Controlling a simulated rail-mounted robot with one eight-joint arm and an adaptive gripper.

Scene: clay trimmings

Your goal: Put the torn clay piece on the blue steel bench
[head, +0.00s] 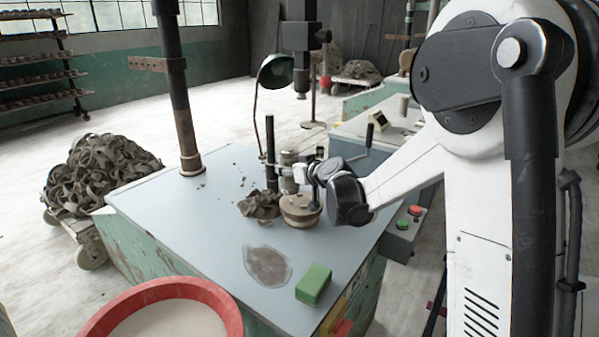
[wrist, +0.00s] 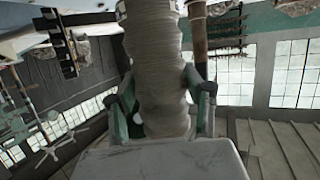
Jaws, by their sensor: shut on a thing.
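The blue steel bench (head: 185,235) fills the middle of the head view, with a blue-grey top and worn green sides. My gripper (head: 304,173) is over its far right part, above a round brown wheel-like block. In the wrist view my gripper (wrist: 165,98) has a finger on each side of a ridged grey-brown clay piece (wrist: 158,60) and is shut on it. The piece runs out of the top of that view, so its far end is hidden. In the head view my gripper and arm largely hide it, and I cannot tell whether it touches anything below.
Dark clay scraps (head: 259,204) lie left of the round block (head: 300,210). A green block (head: 313,284), a brown stain, a dark post (head: 177,90) and a lamp (head: 275,72) are on the bench. A red-rimmed tub (head: 165,293) stands in front. The bench's left-middle is mostly clear.

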